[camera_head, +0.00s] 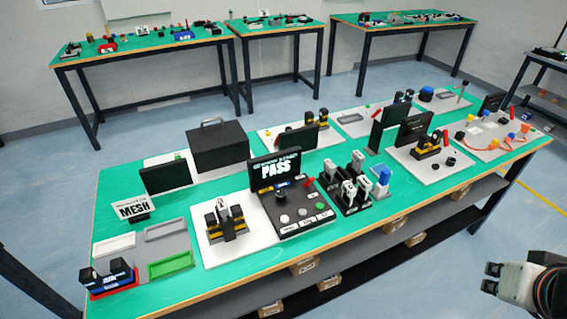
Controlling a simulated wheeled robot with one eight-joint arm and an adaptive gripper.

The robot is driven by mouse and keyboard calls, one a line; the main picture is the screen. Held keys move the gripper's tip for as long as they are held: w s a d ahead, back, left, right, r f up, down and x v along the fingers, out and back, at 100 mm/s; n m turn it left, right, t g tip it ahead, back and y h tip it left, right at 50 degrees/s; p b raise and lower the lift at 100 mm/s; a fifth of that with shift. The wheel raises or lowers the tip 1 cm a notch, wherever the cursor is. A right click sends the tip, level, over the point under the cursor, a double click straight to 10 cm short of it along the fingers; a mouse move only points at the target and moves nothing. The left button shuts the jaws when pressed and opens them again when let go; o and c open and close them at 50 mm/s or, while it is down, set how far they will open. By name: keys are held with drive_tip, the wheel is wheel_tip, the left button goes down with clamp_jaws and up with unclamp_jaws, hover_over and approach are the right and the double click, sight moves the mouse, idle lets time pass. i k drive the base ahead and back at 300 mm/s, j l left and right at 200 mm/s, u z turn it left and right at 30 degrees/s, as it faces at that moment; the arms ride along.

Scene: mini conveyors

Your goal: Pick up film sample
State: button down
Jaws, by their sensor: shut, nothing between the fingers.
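I cannot single out the film sample with certainty; any thin piece is too small to tell at this distance. My gripper (491,278) is at the lower right, off the table's front edge, pointing left. It is shut and empty, well apart from everything on the table.
The long green-topped table (110,185) carries several devices: a PASS screen (275,170), a black box (218,147), a black rack (347,187) and a yellow-black fixture (226,222). Boxes sit on the shelf below. Other tables stand behind. The floor at the front right is clear.

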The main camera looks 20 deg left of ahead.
sight(222, 208)
drive_tip(key=u, duration=1.8)
drive_tip(key=z, duration=1.05)
drive_tip(key=i+j, duration=0.1)
drive_tip(key=j, duration=0.25)
drive_tip(key=j+u, duration=0.15)
drive_tip(key=j, duration=0.25)
drive_tip(key=i+j, duration=0.2)
drive_tip(key=j, duration=0.15)
drive_tip(key=i+j+u, duration=0.15)
drive_tip(key=j, duration=0.2)
drive_tip(key=k, duration=0.05)
